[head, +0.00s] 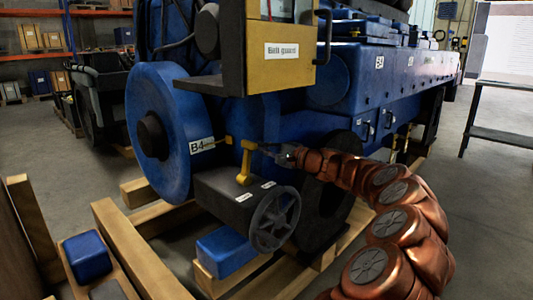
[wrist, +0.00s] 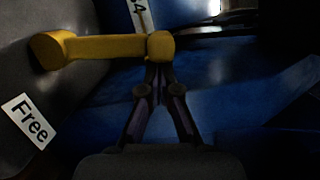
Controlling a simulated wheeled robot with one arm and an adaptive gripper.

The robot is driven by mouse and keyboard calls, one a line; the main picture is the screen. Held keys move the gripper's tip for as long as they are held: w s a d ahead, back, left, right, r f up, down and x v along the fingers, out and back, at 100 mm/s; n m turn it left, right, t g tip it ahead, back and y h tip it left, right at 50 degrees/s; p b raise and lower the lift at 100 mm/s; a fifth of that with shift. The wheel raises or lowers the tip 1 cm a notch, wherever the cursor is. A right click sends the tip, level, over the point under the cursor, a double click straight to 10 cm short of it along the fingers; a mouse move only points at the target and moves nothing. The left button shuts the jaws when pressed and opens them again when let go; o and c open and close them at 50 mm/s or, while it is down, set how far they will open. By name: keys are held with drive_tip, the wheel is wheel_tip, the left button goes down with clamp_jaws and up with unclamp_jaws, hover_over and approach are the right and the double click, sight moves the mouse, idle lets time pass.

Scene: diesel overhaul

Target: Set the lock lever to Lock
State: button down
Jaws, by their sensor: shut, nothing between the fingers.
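The yellow lock lever (head: 245,165) stands roughly upright on top of a dark grey box (head: 215,192) in the head view, its knob at the upper end. In the wrist view the lever (wrist: 95,48) runs across the upper left, with its knob at the right end. My gripper (head: 275,151) reaches in from the right, close to the knob. In the wrist view the fingertips (wrist: 157,72) are together just below the knob; I cannot tell whether they touch it. A white "Free" label (wrist: 28,121) lies on the box, lower left.
A spoked handwheel (head: 275,219) is on the box's front. A large blue wheel (head: 160,130) with a "B4" label (head: 200,146) stands left of the lever. A yellow "Belt guard" (head: 280,50) hangs above. Wooden beams (head: 135,250) surround the engine's base.

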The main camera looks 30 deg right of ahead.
drive_tip(key=s+a+r+n+g+h+b, duration=0.1)
drive_tip(key=s+a+n+b, duration=0.1)
drive_tip(key=a+n+b, duration=0.3)
drive_tip(key=shift+a+n+g+b, duration=0.35)
drive_tip(key=shift+a+n, duration=0.85)
drive_tip(key=shift+a, duration=0.45)
drive_tip(key=shift+a+f, duration=0.1)
drive_tip(key=shift+a, duration=0.05)
drive_tip(key=shift+s, duration=0.1)
